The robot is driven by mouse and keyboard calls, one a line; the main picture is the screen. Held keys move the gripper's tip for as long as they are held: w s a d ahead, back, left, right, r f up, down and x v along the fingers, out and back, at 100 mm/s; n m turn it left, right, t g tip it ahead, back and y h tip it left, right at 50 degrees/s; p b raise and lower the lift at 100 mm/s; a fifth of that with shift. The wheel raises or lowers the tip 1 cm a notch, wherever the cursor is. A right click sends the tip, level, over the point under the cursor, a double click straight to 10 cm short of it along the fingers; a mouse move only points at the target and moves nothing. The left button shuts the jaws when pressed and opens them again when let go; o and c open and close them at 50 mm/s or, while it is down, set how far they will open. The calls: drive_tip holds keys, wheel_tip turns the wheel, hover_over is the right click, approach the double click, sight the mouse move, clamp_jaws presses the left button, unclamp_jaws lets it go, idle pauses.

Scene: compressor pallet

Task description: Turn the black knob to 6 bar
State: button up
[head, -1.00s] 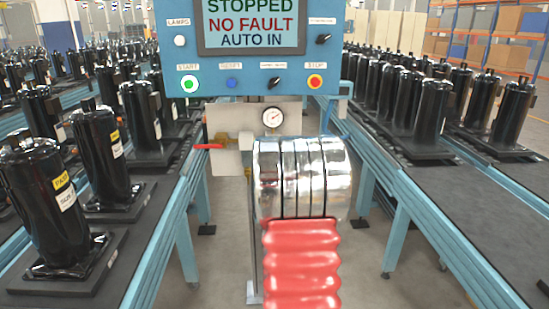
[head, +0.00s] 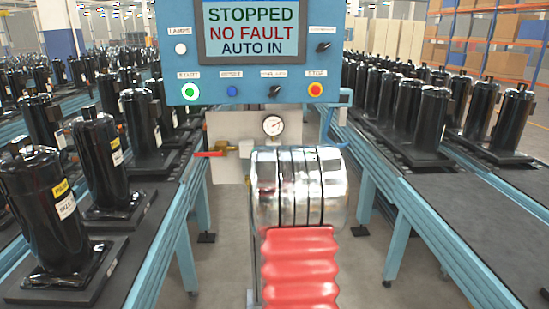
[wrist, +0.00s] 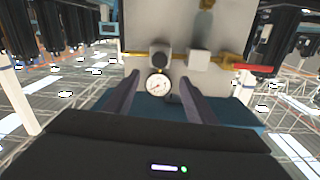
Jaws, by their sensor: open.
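The black knob (wrist: 159,61) shows in the wrist view on the pale metal plate, just above the round white pressure gauge (wrist: 158,85). My gripper (wrist: 160,76) is open. Its two dark fingers stand apart, one to each side of the gauge in the picture, with the knob just beyond their tips. Nothing is between the fingers that I can see as gripped. In the head view the gauge (head: 272,125) shows below the control panel. The knob and my gripper are hidden there behind my arm. The gauge needle is too small to read.
A brass pipe with a red lever (wrist: 250,67) is to the right in the wrist view. The blue control panel (head: 250,75) reads STOPPED, NO FAULT, AUTO IN. Conveyors with black compressors (head: 45,215) flank the aisle.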

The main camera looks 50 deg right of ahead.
drive_tip(key=shift+w, duration=0.1)
drive_tip(key=x, duration=1.3)
drive_tip(key=shift+w+d, duration=0.2)
drive_tip(key=shift+d, duration=0.05)
drive_tip(key=shift+c, duration=0.5)
drive_tip(key=c, duration=0.9)
